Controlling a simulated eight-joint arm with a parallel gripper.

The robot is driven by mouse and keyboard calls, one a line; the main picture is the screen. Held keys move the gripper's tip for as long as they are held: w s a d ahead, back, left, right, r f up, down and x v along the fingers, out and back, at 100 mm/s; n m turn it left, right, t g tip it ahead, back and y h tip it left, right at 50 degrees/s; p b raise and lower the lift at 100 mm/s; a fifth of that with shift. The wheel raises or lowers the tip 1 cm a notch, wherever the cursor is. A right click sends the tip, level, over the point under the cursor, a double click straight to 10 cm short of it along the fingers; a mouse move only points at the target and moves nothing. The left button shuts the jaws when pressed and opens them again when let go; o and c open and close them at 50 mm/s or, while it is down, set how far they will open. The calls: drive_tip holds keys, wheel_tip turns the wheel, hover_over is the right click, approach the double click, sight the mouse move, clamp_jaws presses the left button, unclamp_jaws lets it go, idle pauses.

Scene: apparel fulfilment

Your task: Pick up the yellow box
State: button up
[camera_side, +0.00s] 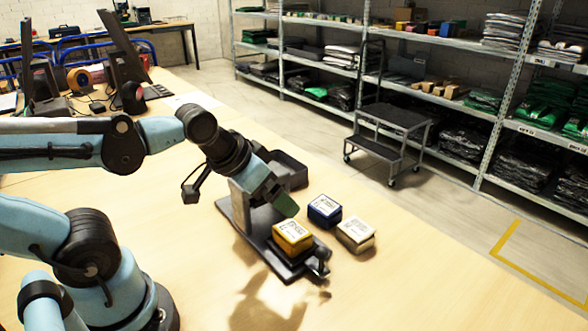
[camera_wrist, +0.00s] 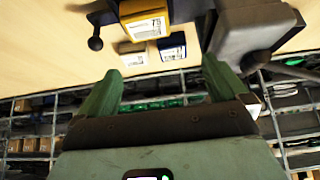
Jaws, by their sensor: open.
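The yellow box (camera_side: 292,238), with a white label on top, sits on a dark flat stand (camera_side: 262,243) on the wooden table. In the wrist view the yellow box (camera_wrist: 143,20) is at the top, beyond the fingertips and cut by the frame edge. My gripper (camera_side: 283,203) is above and behind the box in the side view, tilted down. In the wrist view its two green fingers (camera_wrist: 161,75) are spread with nothing between them. The box and the fingers look apart.
A blue box (camera_side: 324,212) and a cream box (camera_side: 355,236) stand on the table close to the yellow one. The table's front right is clear.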

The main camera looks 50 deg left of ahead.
drive_tip(key=w+r+g, duration=0.1)
drive_tip(key=w+g, duration=0.1)
drive_tip(key=g, duration=0.5)
hover_over(292, 229)
drive_tip(key=f, duration=0.6)
drive_tip(key=shift+a+f, duration=0.1)
drive_tip(key=shift+a, duration=0.2)
drive_tip(key=shift+d+f, duration=0.15)
drive_tip(key=shift+f, duration=0.85)
drive_tip(key=shift+d+f, duration=0.15)
drive_tip(key=shift+f, duration=1.45)
drive_tip(key=c, duration=1.1)
drive_tip(key=shift+r, duration=0.15)
